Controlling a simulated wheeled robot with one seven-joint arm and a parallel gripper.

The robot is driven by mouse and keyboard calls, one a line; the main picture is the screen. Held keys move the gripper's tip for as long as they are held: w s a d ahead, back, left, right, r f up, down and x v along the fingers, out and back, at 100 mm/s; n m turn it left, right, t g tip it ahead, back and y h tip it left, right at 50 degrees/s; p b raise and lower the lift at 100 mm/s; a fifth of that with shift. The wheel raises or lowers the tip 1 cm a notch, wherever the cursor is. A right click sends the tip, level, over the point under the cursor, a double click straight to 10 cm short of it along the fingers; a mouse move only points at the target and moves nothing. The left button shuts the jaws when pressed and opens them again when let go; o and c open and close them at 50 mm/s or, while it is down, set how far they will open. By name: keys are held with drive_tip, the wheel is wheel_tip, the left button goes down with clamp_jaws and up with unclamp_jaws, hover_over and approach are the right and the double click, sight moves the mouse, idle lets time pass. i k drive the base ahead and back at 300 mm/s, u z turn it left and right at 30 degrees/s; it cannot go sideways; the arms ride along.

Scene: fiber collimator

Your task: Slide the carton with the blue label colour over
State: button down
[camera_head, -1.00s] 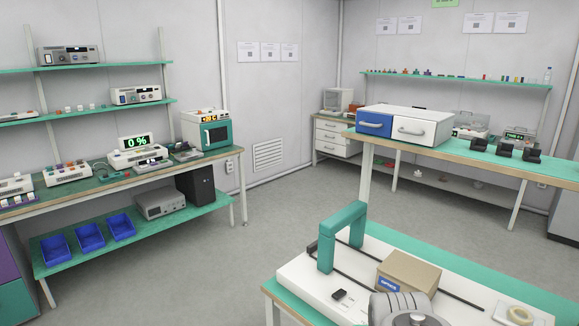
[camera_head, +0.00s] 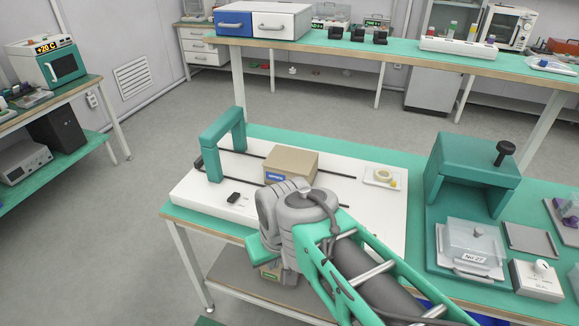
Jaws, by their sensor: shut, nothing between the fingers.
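A brown cardboard carton (camera_head: 292,160) with a blue label on its front left sits on a white board (camera_head: 210,192) on the table. It stands between two dark rails, right of a teal arch (camera_head: 222,143) that spans the board's left part. My arm's grey joint and green links rise in front of the board and cover part of its front edge. The fingers of my gripper are not visible.
A small black block (camera_head: 233,198) lies at the board's front left. A teal press-like fixture (camera_head: 473,175) and a clear-covered box (camera_head: 472,245) stand farther right. Floor is free at left.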

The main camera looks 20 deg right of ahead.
sight(271, 176)
drive_tip(key=u, duration=0.75)
drive_tip(key=i, duration=0.9)
drive_tip(key=u, duration=0.35)
